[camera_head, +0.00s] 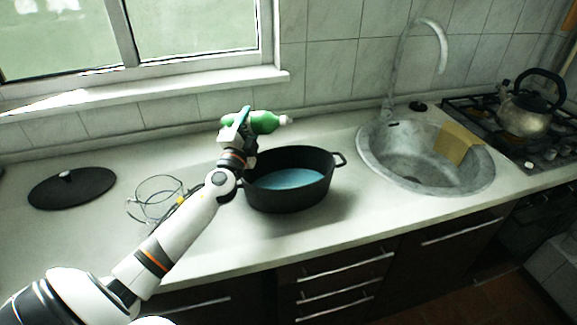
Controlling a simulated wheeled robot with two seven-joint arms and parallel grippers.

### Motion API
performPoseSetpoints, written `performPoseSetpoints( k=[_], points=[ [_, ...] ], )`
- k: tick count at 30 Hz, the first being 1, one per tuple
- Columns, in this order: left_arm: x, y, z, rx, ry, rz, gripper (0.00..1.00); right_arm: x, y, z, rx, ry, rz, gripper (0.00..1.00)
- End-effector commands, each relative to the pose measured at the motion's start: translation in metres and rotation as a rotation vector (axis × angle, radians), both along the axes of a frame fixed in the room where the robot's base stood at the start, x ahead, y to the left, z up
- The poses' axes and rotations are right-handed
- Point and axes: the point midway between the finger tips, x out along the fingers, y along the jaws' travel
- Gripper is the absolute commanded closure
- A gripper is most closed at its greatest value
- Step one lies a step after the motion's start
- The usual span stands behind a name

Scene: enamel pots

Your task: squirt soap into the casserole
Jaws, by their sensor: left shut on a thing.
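The black oval casserole (289,195) stands on the counter and has a bluish liquid or surface inside. My left gripper (244,122) is shut on a green soap bottle (265,122) with a pale tip. The bottle lies about level, its tip pointing right, and appears above the back left part of the casserole. My left wrist hides the casserole's left end. The black lid (72,188) with a light knob lies on the counter at the far left. My right gripper does not show.
A thin wire rack or coil (152,212) lies left of the casserole, partly behind my arm. The round sink (377,160) with a tall tap (402,60) and a yellow cloth (455,143) is to the right. A kettle (528,112) stands on the stove. The counter's front strip is clear.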

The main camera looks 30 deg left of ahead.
Motion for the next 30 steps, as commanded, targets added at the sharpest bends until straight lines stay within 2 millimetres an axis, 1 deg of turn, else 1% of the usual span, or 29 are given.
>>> performPoseSetpoints(
  k=[30],
  points=[
    [-0.0009, 0.0034, -0.0036, 0.051, 0.011, 0.000, 0.78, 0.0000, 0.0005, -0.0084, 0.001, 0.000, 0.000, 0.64]
  ],
)
